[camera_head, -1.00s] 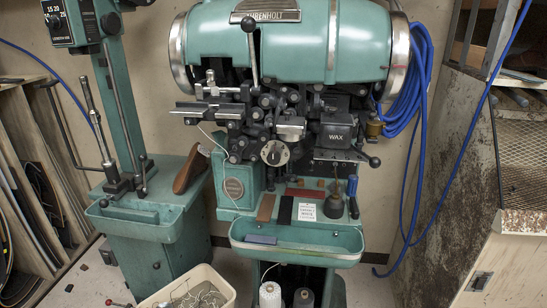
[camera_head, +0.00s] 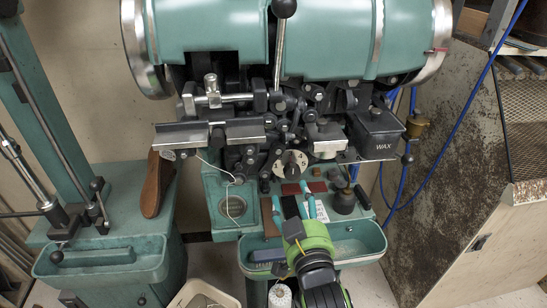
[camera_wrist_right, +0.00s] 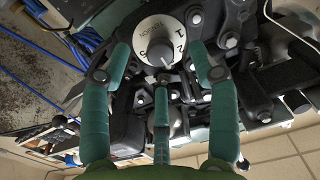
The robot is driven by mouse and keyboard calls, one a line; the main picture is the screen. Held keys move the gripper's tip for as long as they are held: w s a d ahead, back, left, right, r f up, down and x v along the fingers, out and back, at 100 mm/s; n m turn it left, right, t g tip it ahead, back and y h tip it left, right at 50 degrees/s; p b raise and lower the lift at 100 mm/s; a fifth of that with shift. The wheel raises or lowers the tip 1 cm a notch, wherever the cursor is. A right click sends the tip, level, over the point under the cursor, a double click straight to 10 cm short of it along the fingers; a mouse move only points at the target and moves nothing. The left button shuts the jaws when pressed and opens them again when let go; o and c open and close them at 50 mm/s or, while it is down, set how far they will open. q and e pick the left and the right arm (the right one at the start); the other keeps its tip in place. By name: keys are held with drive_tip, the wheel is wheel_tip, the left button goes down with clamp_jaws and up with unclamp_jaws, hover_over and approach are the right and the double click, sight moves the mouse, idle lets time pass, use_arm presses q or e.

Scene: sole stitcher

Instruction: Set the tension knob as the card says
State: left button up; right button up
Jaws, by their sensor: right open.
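The tension knob (camera_head: 291,163) is a round white dial with a dark centre on the front of the teal stitching machine. In the right wrist view the dial (camera_wrist_right: 152,30) shows the word TENSION and the figures 1, 2 and 5, upside down. My right gripper (camera_head: 293,198) is open with its teal fingers pointing up toward the knob, just below it in the head view. In the wrist view the fingers (camera_wrist_right: 160,62) stand apart on either side of the dial, not closed on it. The white card (camera_head: 321,211) on the machine's ledge is partly hidden by the gripper; its text is unreadable.
A black WAX box (camera_head: 376,133) sits right of the knob, with metal levers and linkages around. A long ball-topped lever (camera_head: 280,50) rises above. A teal tray (camera_head: 352,243) lies below, behind my arm. A brown shoe-shaped piece (camera_head: 151,187) stands at left.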

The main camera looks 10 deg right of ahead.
sight(293, 173)
drive_tip(key=w, duration=0.2)
drive_tip(key=w+r+p, duration=0.1)
drive_tip(key=w, duration=0.1)
drive_tip(key=w+d+r, duration=0.1)
drive_tip(key=w, duration=0.1)
drive_tip(key=shift+p, duration=0.4)
drive_tip(key=shift+w, duration=0.2)
use_arm(q)
drive_tip(key=shift+s+d+r, duration=0.1)
drive_tip(key=shift+s+r, duration=0.05)
drive_tip(key=shift+r, duration=0.4)
drive_tip(key=shift+s+d+r, duration=0.1)
drive_tip(key=shift+s+r, duration=0.05)
drive_tip(key=shift+r, duration=0.35)
